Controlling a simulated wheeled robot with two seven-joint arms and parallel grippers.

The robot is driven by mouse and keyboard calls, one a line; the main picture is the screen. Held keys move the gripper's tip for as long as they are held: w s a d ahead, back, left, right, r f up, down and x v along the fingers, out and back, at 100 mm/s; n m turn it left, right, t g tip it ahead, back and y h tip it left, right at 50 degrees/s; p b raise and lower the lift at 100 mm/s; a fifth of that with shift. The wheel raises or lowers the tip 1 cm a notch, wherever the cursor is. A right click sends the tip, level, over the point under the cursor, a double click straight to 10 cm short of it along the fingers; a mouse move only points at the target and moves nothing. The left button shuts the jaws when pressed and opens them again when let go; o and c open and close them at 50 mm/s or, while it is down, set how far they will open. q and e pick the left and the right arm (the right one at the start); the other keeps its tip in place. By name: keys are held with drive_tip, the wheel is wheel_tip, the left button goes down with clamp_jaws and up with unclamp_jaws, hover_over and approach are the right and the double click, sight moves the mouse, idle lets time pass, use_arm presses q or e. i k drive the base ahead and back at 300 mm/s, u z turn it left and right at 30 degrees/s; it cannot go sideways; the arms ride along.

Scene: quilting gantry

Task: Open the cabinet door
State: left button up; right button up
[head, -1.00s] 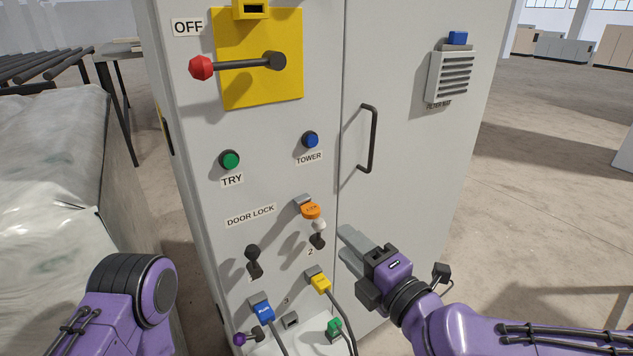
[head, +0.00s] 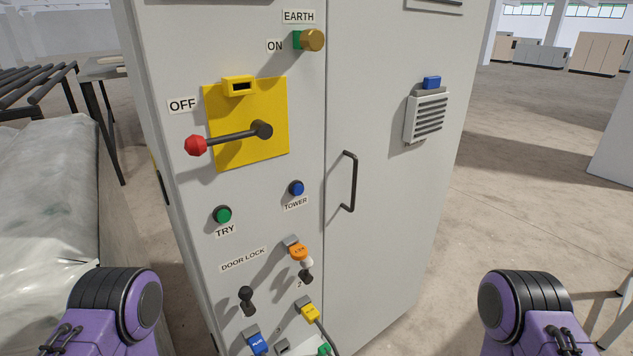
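The grey cabinet's door (head: 395,190) is at the right of the front panel and looks shut, with a thin seam along its left edge. Its black bar handle (head: 353,182) stands upright near that seam. On the fixed panel, a red-tipped rotary lever (head: 228,142) on a yellow plate points left towards the OFF label. Below the DOOR LOCK label are a black toggle (head: 247,300) and a second toggle (head: 306,270) marked 2, with an orange tag (head: 298,251) above it. Neither of my grippers shows; only purple arm joints appear at the lower left and lower right.
A green TRY button (head: 222,214), a blue TOWER button (head: 296,188) and a brass EARTH knob (head: 313,40) are on the panel. Coloured plugs with cables sit low. A wrapped bulk (head: 45,200) stands left. The floor (head: 510,180) right of the cabinet is clear.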

sight(390, 153)
drive_tip(key=z, duration=0.45)
drive_tip(key=k, duration=1.05)
drive_tip(key=z, duration=1.6)
drive_tip(key=i, duration=1)
drive_tip(key=u, duration=0.85)
drive_tip(key=i, duration=0.65)
drive_tip(key=u, duration=0.75)
